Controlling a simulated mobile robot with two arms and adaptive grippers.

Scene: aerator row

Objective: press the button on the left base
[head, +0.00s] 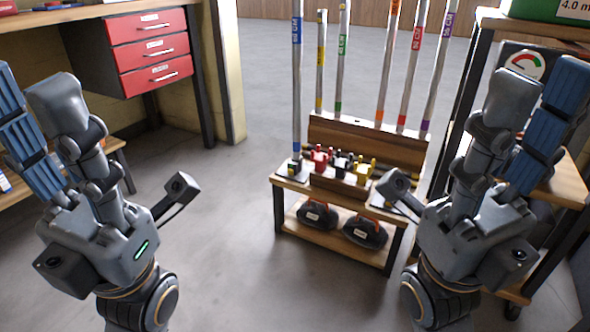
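A small dark base (294,167) with a tiny green mark stands at the left end of the low wooden stand, by the foot of the tall blue-labelled tube (297,80). No button can be made out on it at this size. My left gripper (35,95) is at the far left, pointing up in the picture, its fingers apart and empty. My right gripper (537,90) is at the right, also with fingers apart and empty. Both are well clear of the base. The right wrist's attachment covers part of the stand's right end.
The wooden stand (322,253) holds several upright tubes and small red, black and yellow parts; two dark bags (317,215) lie on its lower shelf. A bench with red drawers (150,50) is at left, a wheeled cart (567,180) at right. Floor left of the stand is clear.

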